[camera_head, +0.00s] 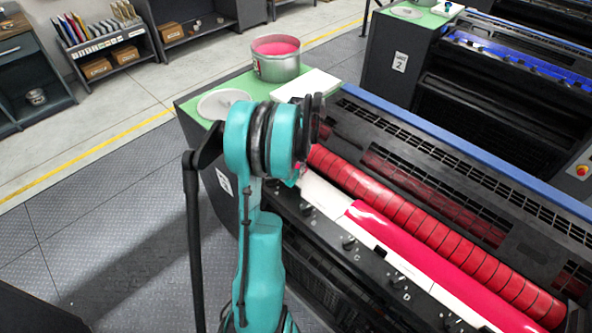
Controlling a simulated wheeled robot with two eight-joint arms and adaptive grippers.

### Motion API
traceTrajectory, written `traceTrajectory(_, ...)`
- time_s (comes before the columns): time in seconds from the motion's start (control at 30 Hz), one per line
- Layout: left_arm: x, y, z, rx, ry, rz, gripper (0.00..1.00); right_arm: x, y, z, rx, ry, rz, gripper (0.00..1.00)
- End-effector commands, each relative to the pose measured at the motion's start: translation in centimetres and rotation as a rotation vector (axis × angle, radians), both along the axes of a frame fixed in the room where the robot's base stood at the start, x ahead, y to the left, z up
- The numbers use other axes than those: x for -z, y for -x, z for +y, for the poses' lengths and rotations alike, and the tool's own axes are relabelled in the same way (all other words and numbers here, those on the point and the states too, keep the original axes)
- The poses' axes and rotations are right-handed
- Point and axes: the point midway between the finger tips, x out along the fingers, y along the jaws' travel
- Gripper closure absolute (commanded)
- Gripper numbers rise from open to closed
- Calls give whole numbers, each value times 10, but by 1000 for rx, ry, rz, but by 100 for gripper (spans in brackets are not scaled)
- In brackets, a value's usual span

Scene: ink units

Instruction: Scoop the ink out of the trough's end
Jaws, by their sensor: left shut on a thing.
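The ink trough (322,192) runs along the front of the near press beside a segmented red roller (400,217). Bright pink-red ink (405,248) lies in it from the middle toward the lower right. The trough's upper left end looks pale and mostly bare. My left gripper (312,118) is over this upper left end, mostly hidden behind my teal wrist. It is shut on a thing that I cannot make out. A small pink spot shows just below the wrist. My right gripper is not in view.
An open can of pink ink (277,62), a round pale lid (222,103) and a white pad (307,84) rest on the green top (196,110) behind my wrist. Knobs (348,242) line the press front. Shelves stand along the back; the left floor is clear.

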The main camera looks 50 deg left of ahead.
Motion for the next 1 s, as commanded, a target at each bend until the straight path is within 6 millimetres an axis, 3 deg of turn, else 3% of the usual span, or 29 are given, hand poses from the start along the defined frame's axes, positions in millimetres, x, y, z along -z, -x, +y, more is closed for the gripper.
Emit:
traceTrajectory(0.8,-99,0,0,0,1,1,100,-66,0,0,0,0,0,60)
traceTrajectory(1.0,-107,0,0,0,1,1,100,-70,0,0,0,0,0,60)
